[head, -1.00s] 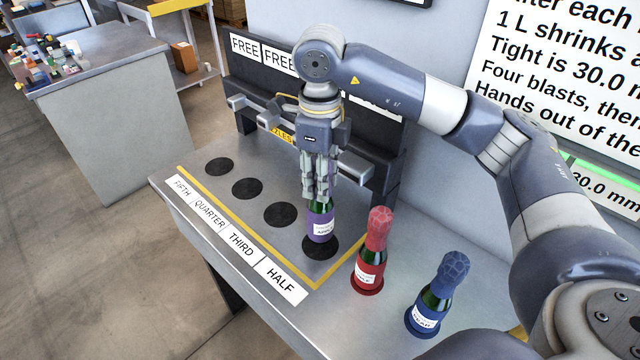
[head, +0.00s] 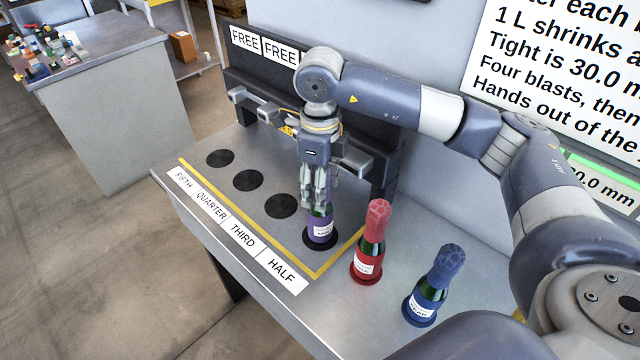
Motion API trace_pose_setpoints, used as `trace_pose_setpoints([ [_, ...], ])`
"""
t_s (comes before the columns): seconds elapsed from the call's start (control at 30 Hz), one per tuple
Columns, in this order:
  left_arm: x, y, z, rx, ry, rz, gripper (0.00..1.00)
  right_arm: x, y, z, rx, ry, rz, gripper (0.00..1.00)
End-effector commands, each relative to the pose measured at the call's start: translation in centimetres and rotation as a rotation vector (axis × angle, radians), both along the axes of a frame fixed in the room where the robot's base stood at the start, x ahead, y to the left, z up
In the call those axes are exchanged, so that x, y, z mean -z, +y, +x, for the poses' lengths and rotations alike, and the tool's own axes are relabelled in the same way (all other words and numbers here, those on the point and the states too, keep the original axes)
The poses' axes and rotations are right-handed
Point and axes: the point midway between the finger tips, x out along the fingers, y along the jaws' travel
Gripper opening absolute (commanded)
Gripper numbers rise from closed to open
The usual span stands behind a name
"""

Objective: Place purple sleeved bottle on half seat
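The purple sleeved bottle (head: 320,231) stands upright on the black disc of the half seat (head: 320,243), the seat nearest the HALF label (head: 281,271). Its upper part is hidden by my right gripper (head: 319,200), whose fingers come down around the bottle's neck and look closed on it. The disc shows around the bottle's base, and the base appears to touch it. My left gripper is not in view.
A red-capped bottle (head: 370,245) and a blue-capped bottle (head: 432,287) stand to the right, outside the yellow line. The other black seats, such as the one by THIRD (head: 281,206), are empty. A dark rack with nozzles (head: 350,162) stands behind.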

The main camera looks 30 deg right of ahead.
Motion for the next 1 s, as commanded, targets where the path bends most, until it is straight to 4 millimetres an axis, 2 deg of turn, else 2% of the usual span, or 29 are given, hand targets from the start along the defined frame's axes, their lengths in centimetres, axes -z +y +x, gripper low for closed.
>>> trace_pose_setpoints([
  [0.27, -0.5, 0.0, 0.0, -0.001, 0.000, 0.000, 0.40, -0.6, 0.0, 0.0, 0.000, 0.000, 0.000, 0.50],
  [0.33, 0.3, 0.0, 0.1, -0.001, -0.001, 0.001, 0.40, -1.1, 0.1, 0.1, 0.000, -0.003, 0.001, 0.50],
  [0.47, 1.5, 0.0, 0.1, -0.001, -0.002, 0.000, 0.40, -3.7, 0.1, 0.2, -0.001, -0.006, 0.002, 0.50],
  [0.6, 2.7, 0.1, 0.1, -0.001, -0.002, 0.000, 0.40, -7.3, 0.1, 0.2, -0.001, -0.007, 0.001, 0.50],
  [0.7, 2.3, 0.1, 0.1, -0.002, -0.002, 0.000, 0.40, -9.2, 0.0, 0.1, 0.000, -0.004, 0.000, 0.50],
  [1.0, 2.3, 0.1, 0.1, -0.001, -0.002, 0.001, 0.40, -12.0, 0.0, 0.1, 0.000, -0.001, 0.000, 0.50],
])
